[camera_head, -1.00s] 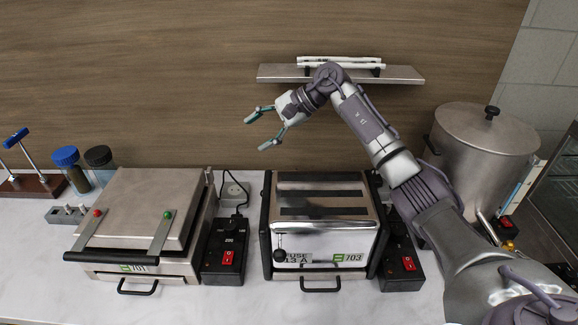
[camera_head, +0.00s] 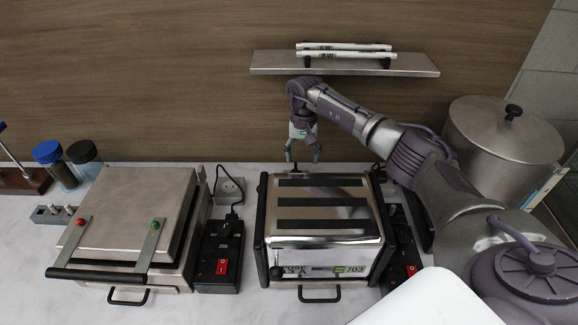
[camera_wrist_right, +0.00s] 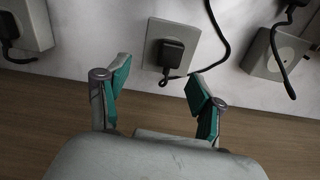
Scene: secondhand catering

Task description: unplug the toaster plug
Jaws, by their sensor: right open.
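The toaster (camera_head: 325,247) is a steel box with dark slots on top and a 703 label, standing on the counter. My right gripper (camera_head: 303,158) points down behind the toaster, in front of the wall, open and empty. In the right wrist view, a black plug (camera_wrist_right: 173,53) sits in a pale square socket plate (camera_wrist_right: 153,72). The plug lies just beyond and between the open fingertips (camera_wrist_right: 158,82), apart from them. A black cord runs up beside it. The toaster hides this plug in the head view. My left gripper is not in view.
Another socket (camera_head: 230,189) is left of the toaster, beside a sandwich press (camera_head: 133,218) and a black switch box (camera_head: 220,257). A second switch box (camera_head: 408,262) and a large pot (camera_head: 500,145) stand right. A shelf (camera_head: 345,65) hangs above the gripper.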

